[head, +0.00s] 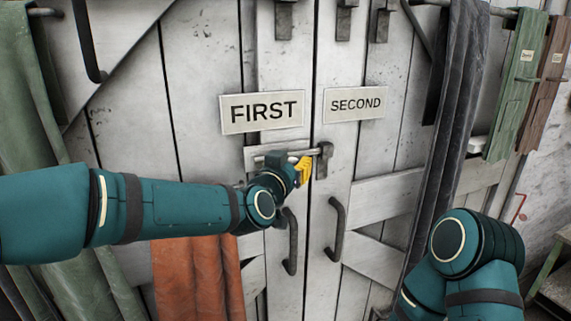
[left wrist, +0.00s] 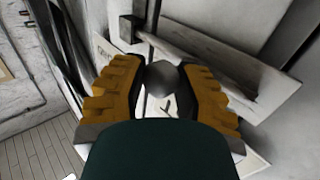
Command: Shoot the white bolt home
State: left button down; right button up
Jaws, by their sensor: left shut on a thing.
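The white bolt (head: 299,153) lies level across a pale plate (head: 262,155) on the left door leaf, below the FIRST sign. Its right end is at or close to a dark keeper (head: 324,161) on the right leaf; I cannot tell how far it goes in. My left gripper (head: 304,170), with yellow fingers, is at the bolt just left of the keeper. In the left wrist view my left gripper (left wrist: 162,80) is shut on the bolt's round grey knob (left wrist: 158,79). The keeper also shows there (left wrist: 127,29). My right gripper is out of view.
The FIRST sign (head: 262,111) and SECOND sign (head: 356,103) are above. Dark pull handles (head: 291,242) and (head: 337,229) stand out below the bolt. A dark curtain (head: 452,130) hangs to the right, and an orange cloth (head: 197,278) hangs below my left arm.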

pick_arm(q)
jog(key=shift+s+d+r, duration=0.1)
jog(key=shift+s+d, duration=0.05)
jog(key=shift+d, duration=0.1)
jog(key=c, duration=0.8)
grip_release()
jog(key=shift+o, duration=0.9)
jog(key=shift+d, duration=0.2)
jog(key=shift+a, duration=0.1)
jog(key=shift+a, duration=0.1)
jog(key=shift+s+a, duration=0.1)
jog(key=v, duration=1.1)
jog(key=shift+s, duration=0.3)
